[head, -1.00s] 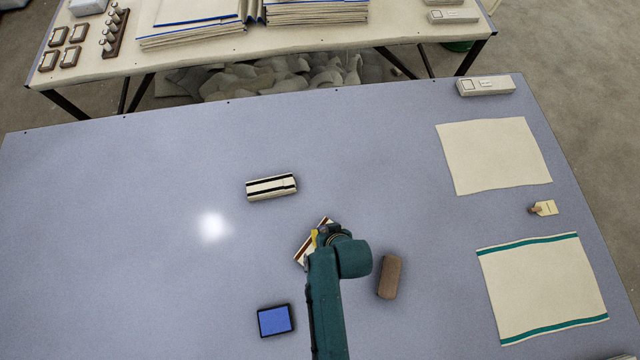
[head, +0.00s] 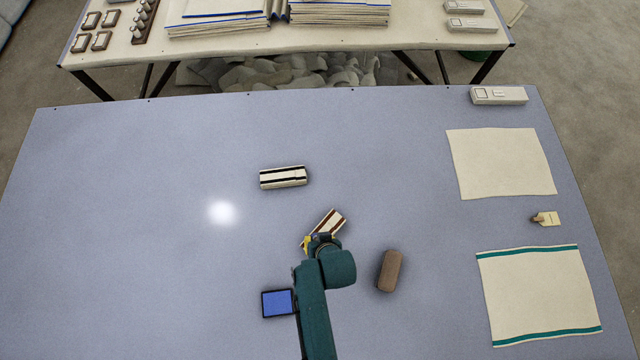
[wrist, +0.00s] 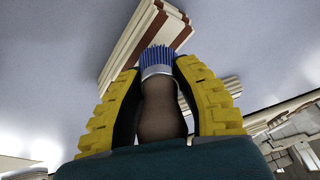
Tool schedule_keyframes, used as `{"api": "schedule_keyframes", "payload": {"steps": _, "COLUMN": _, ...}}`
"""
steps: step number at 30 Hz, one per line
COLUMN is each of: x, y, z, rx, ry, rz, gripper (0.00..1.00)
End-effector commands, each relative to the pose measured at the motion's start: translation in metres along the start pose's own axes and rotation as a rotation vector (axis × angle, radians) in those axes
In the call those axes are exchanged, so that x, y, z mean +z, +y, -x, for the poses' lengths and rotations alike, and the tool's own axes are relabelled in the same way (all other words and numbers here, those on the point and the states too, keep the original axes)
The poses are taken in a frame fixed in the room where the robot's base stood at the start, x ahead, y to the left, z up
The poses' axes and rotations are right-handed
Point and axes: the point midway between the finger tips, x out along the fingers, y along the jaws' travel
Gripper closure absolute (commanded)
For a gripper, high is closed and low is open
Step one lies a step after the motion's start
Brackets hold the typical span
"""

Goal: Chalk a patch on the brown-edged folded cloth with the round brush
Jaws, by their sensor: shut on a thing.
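The brown-edged folded cloth (head: 328,222) lies at an angle near the middle of the blue-grey table. My gripper (head: 309,242) is over its near end and hides part of it. In the wrist view my yellow-padded gripper (wrist: 160,75) is shut on the round brush (wrist: 160,112), which has a brown handle, a metal collar and blue bristles. The bristles overlap the brown-edged cloth (wrist: 135,42) in that view; I cannot tell whether they touch it. The brush is hidden in the head view.
A black-framed blue pad (head: 277,303) lies left of my arm, and a brown rounded block (head: 390,271) to its right. A black-striped folded cloth (head: 283,178) lies beyond. Flat cloths, plain (head: 501,163) and green-edged (head: 538,296), lie at right. The table's left side is clear.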

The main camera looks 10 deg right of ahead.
Motion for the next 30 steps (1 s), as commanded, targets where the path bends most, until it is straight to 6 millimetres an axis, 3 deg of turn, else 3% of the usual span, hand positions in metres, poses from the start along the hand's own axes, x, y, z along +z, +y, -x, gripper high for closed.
{"api": "schedule_keyframes", "payload": {"steps": 1, "x": -0.009, "y": -0.002, "z": 0.012, "rx": 0.000, "ry": 0.012, "rz": 0.001, "gripper": 1.00}}
{"api": "schedule_keyframes", "payload": {"steps": 18, "x": -0.028, "y": -0.009, "z": 0.055, "rx": 0.000, "ry": 0.011, "rz": 0.000, "gripper": 1.00}}
{"api": "schedule_keyframes", "payload": {"steps": 30, "x": -0.031, "y": -0.010, "z": 0.060, "rx": 0.000, "ry": 0.011, "rz": 0.000, "gripper": 1.00}}
